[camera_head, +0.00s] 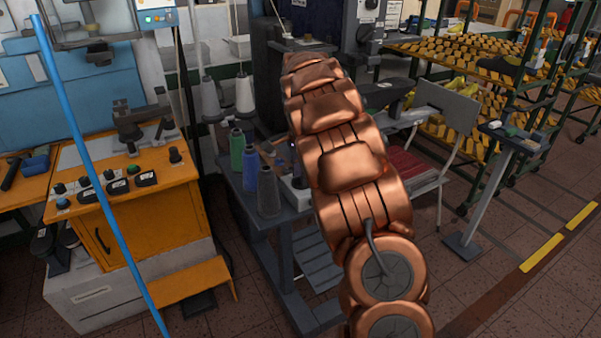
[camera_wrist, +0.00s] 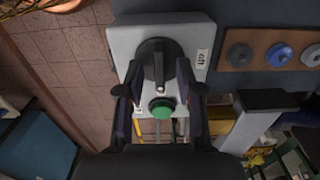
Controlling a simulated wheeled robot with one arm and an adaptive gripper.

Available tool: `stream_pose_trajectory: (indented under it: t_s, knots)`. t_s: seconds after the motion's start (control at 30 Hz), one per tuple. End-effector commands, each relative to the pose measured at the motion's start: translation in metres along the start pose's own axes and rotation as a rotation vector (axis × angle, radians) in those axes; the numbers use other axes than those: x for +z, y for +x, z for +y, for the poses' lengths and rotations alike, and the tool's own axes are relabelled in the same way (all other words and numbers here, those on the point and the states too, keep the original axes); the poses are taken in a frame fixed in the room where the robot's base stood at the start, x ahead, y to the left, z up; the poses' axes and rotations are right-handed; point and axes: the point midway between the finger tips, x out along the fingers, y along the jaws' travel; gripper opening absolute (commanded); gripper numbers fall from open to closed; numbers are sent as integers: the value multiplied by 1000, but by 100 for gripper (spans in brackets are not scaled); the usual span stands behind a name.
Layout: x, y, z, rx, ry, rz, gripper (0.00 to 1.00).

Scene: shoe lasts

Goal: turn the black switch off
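The black switch (camera_wrist: 157,62) is a round rotary knob with a raised bar handle, on a light grey plate (camera_wrist: 125,38) in the wrist view. Its bar runs roughly up and down in the picture. A small label (camera_wrist: 202,58) is on the plate to its right. My gripper (camera_wrist: 160,78) is open, with one dark finger on each side of the lower part of the switch. I cannot tell whether the fingers touch it. A green button (camera_wrist: 161,109) shows between the fingers, below the switch. In the head view, my copper-coloured arm hides my gripper.
A brown panel with several round buttons (camera_wrist: 240,55) lies right of the plate. In the head view, an orange workbench (camera_head: 150,215) and thread cones (camera_head: 268,190) stand left of my arm. A folding chair (camera_head: 445,110) and a grey stand (camera_head: 490,190) are to the right.

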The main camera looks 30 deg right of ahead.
Motion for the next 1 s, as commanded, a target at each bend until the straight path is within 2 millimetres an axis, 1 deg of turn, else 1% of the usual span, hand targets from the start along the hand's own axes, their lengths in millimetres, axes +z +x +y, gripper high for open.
stream_pose_trajectory:
  t_s: [0.1,0.37,0.7,1.0]
  knots:
    - [0,3,0,1,0,0,36]
    - [0,4,0,0,0,0,35]
    - [0,4,0,0,0,0,0]
    - [0,4,0,0,-1,0,0]
